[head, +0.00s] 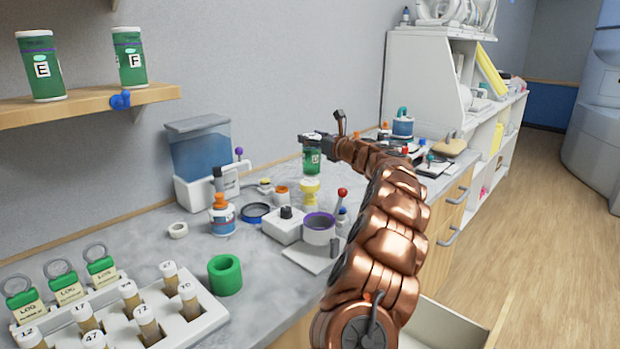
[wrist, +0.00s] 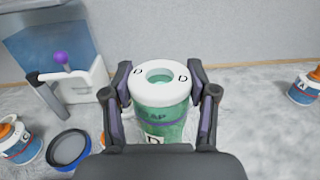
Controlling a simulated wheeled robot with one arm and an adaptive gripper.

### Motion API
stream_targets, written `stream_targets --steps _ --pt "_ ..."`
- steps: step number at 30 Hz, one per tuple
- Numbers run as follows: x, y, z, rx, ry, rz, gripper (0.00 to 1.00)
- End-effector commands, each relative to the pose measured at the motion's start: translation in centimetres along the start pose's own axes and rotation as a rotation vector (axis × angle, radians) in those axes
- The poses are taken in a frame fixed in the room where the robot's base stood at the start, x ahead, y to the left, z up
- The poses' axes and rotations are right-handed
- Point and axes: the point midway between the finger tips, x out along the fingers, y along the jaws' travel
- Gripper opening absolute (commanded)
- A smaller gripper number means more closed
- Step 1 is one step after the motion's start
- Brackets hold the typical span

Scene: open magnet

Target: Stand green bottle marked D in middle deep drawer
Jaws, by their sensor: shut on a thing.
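The green bottle marked D (wrist: 162,117) is upright between the fingers of my gripper (wrist: 162,95) in the wrist view, with D labels on its white top and its side. My gripper is shut on it. In the head view, the bottle (head: 313,160) hangs from my gripper (head: 314,139) over the rear of the counter; my gripper covers its top. An open drawer (head: 440,328) shows at the bottom right, below the counter. My arm hides part of it, and I cannot tell whether it is the middle deep drawer.
Green bottles E (head: 42,70) and F (head: 130,58) stand on the wall shelf (head: 90,104). A water tank (head: 198,150), a blue-labelled bottle (head: 222,218), a purple-rimmed cup (head: 319,228) and a vial rack (head: 170,310) crowd the counter. Floor at right is clear.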

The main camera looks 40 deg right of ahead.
Motion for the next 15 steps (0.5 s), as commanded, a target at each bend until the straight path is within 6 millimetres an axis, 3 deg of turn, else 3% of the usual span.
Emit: stream_targets --steps 6,15 --pt "0.4 0.6 -3.7 0.005 0.002 0.009 0.0" --pt "0.3 0.5 -5.7 0.002 0.002 0.008 0.0"
